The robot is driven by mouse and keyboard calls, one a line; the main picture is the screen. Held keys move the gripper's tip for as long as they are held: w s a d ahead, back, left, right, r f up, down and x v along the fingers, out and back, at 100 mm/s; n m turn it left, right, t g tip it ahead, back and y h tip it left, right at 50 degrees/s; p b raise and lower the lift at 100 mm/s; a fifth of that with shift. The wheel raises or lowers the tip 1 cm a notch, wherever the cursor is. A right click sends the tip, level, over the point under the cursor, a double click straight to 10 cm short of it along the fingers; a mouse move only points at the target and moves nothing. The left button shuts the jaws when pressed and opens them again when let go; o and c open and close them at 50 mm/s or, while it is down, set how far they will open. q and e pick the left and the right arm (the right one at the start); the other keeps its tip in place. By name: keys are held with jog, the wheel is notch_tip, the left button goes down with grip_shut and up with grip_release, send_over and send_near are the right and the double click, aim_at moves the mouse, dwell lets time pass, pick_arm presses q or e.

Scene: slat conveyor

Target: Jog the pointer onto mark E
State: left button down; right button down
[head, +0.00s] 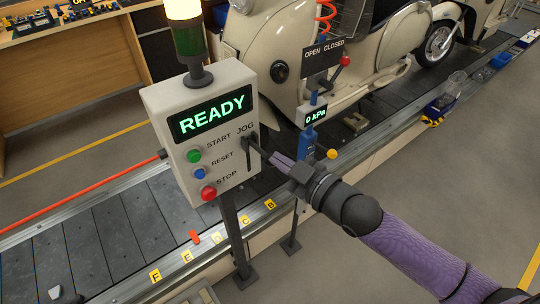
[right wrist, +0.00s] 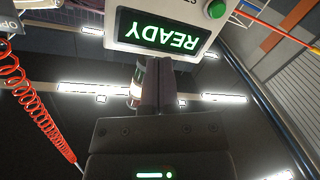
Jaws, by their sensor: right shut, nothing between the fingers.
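The grey control box (head: 165,110) shows a lit READY display (head: 211,112). Its black JOG lever (head: 248,150) sits in a slot on the right of its face. My right gripper (head: 268,155) is shut and empty, its fingertips close beside the lever; I cannot tell whether they touch it. In the right wrist view its closed fingers (right wrist: 149,88) point at the box, below the display. The red pointer (head: 193,237) is at the conveyor's near edge, between mark E (head: 187,256) and mark D (head: 216,238). My left gripper is not in view.
Green START (head: 194,155), blue RESET (head: 199,174) and red STOP (head: 208,193) buttons sit left of the lever. A blue gauge post (head: 312,130) with a yellow knob stands close to my right gripper. A cream scooter (head: 285,50) stands on the conveyor behind.

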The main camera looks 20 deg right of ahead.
aim_at(270, 165)
jog(key=w+f, duration=0.2)
jog(key=w, duration=0.1)
jog(key=w+a+f+b, duration=0.1)
jog(key=w, duration=0.1)
jog(key=shift+f, duration=0.35)
